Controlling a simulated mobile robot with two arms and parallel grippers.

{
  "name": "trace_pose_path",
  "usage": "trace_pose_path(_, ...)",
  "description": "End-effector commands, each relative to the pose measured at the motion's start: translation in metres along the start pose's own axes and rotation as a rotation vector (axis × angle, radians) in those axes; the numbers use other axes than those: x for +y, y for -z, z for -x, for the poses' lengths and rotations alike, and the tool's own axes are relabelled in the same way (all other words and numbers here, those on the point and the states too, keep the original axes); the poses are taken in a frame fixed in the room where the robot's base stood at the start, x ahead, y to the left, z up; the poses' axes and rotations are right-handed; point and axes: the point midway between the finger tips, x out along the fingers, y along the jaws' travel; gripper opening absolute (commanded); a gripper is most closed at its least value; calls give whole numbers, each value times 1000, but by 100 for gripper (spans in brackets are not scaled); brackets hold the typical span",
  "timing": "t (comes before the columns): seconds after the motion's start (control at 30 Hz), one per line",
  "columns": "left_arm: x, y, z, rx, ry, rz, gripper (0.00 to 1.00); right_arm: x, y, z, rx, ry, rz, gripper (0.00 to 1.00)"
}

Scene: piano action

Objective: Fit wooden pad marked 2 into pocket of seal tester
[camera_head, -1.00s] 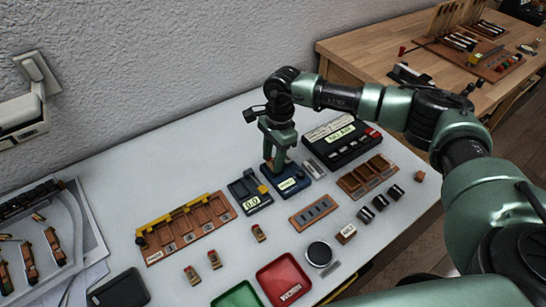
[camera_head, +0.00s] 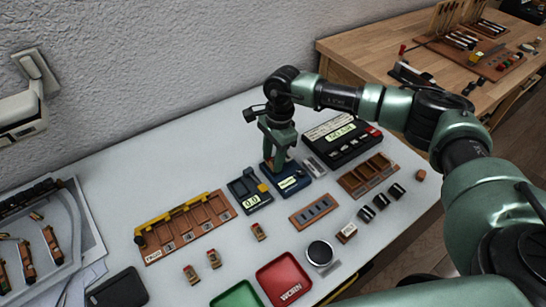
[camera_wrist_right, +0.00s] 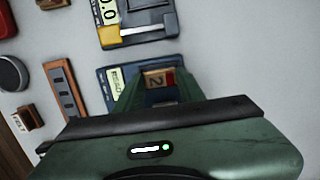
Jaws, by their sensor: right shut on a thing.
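My right gripper (camera_head: 273,167) is pointed down over the blue device with a small lit display (camera_head: 292,183), which appears to be the seal tester. In the right wrist view the gripper (camera_wrist_right: 157,92) is shut on the wooden pad marked 2 (camera_wrist_right: 158,79). The pad is between the fingers, at the blue device (camera_wrist_right: 117,78), beside its display. The fingers hide the pad's lower edges, so I cannot tell whether it is seated in the pocket or just above it. My left gripper is not in view.
A dark gauge with a yellow part (camera_head: 251,194) stands close to the left of the blue device. A black display box (camera_head: 350,148) is behind right. A slotted wooden strip (camera_head: 313,212), loose wooden pads (camera_head: 258,231) and a red tray (camera_head: 285,283) lie in front.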

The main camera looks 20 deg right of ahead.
Motion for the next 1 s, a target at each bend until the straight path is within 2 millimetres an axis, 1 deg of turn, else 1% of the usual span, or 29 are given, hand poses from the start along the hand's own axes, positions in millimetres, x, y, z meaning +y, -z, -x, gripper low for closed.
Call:
trace_pose_path(0.1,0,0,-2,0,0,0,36,0,0,-1,0,1,0,0)
trace_pose_path(0.47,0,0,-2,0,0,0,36,0,0,0,0,1,0,0)
trace_pose_path(0.5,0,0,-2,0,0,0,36,0,0,0,0,1,0,44)
trace_pose_path(0.57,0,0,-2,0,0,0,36,0,0,0,0,1,0,61)
trace_pose_path(0.6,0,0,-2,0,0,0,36,0,0,0,0,1,0,64)
trace_pose_path(0.87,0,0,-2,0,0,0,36,0,0,0,0,1,0,64)
trace_pose_path(1.0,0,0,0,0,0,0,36,0,0,3,0,1,0,64)
